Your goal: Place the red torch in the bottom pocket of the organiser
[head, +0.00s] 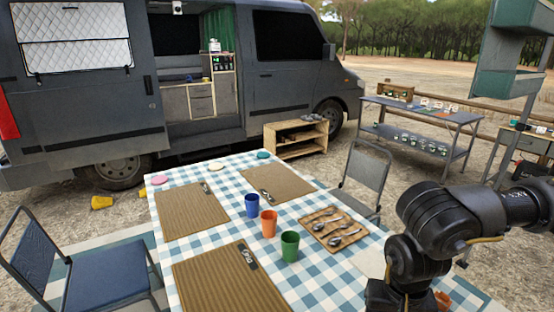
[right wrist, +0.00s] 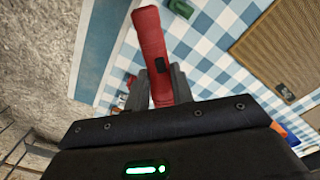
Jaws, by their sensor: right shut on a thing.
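The red torch (right wrist: 150,35) is in the right wrist view, with a small dark switch on its side. My right gripper (right wrist: 161,82) is shut on it, one finger on each side, and the torch points away past the fingertips. Below and behind it are the checked cloth and the ground. In the head view my right arm fills the lower right, and the torch cannot be made out. A teal, pocket-like unit on a grey post, which looks like the organiser (head: 507,88), stands at the upper right, cut by the frame edge. My left gripper is not in view.
The table with a blue checked cloth (head: 331,279) holds brown mats, blue, orange (head: 268,223) and green (head: 290,246) cups, and a cutlery tray (head: 334,228). A folding chair (head: 366,175) stands behind it. A grey metal table (head: 420,115) and the van are farther back.

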